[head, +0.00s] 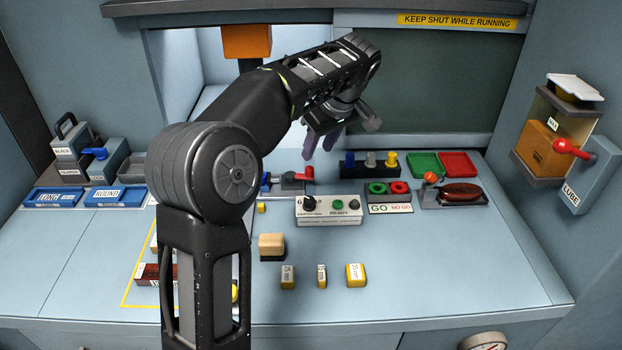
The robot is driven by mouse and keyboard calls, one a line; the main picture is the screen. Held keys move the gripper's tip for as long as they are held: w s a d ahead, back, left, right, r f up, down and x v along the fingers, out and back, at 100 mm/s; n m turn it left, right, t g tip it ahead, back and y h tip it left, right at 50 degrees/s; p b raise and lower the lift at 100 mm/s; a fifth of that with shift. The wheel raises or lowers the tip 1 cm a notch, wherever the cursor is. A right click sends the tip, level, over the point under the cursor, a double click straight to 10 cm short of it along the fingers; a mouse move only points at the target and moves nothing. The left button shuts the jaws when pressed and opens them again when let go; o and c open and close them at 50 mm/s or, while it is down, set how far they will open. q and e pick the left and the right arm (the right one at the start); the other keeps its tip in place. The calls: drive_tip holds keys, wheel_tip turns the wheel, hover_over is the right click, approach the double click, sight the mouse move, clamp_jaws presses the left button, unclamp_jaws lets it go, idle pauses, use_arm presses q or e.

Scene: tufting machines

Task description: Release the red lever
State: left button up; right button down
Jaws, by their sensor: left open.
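A red lever (304,173) lies on a small dark clamp-like fixture (290,187) near the back middle of the bench. My left gripper (320,152) hangs just above and slightly to the right of the lever, fingers pointing down. Its two purplish fingers are apart with nothing visible between them. I cannot tell whether a finger touches the lever. My left forearm covers the bench left of the fixture. Another red-handled lever (573,150) is on the LUBE box (588,175) at the right wall. My right gripper is out of view.
A peg rack (367,170), green tray (424,165) and red tray (458,164) are to the right. Yellow-marked blocks (356,274) and a tan block (271,247) are in front. The right front bench is clear.

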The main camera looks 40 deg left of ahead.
sight(310, 168)
use_arm(q)
drive_tip(key=shift+f, duration=0.1)
drive_tip(key=shift+f, duration=0.1)
drive_tip(key=x, duration=0.7)
drive_tip(key=shift+a+f, duration=0.2)
drive_tip(key=shift+f, duration=0.1)
clamp_jaws()
idle(0.4)
